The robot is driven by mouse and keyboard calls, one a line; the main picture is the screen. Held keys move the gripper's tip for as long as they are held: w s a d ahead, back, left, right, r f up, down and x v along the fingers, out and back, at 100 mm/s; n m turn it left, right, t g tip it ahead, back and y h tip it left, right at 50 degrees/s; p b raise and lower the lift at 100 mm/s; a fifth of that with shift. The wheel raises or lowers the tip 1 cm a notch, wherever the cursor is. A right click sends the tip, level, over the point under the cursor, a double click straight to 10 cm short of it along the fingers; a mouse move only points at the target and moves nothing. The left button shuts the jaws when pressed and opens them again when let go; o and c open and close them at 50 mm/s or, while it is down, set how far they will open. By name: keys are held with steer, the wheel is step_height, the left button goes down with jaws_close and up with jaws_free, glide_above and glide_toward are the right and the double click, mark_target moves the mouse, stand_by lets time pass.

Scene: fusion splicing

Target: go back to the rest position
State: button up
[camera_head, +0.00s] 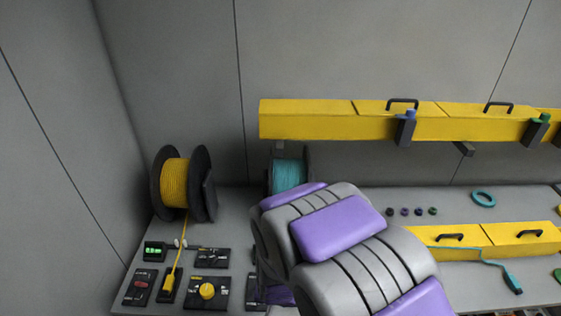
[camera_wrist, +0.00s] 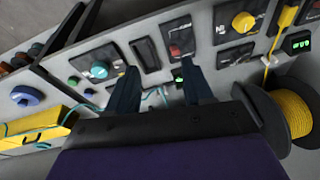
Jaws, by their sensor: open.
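My gripper (camera_wrist: 158,92) shows in the wrist view with its two dark fingers spread apart and nothing between them. It is over the bench panel, with dark control modules beyond the fingertips. In the head view my grey and purple arm covers the middle of the bench, and the gripper itself is hidden behind it.
A yellow cable spool (camera_head: 175,182) stands at the bench's left end, near several control modules (camera_head: 207,291). A teal spool (camera_head: 289,174) is partly behind my arm. A yellow overhead duct (camera_head: 330,121) and a lower yellow box (camera_head: 500,238) lie right.

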steer(key=s+d+r+g+b, duration=0.1)
steer(key=s+d+r+b, duration=0.1)
steer(key=s+d+r, duration=0.2)
steer(key=s+d+r+n+g+b, duration=0.1)
steer(key=s+d+r+g+b, duration=0.1)
steer(key=s+d, duration=0.4)
steer(key=s+d+r+g+b, duration=0.1)
steer(key=s+d+r+b, duration=0.2)
steer(key=s, duration=0.9)
steer(key=d+r, duration=0.3)
steer(key=shift+r+g+h, duration=0.3)
steer(key=shift+r+h, duration=0.1)
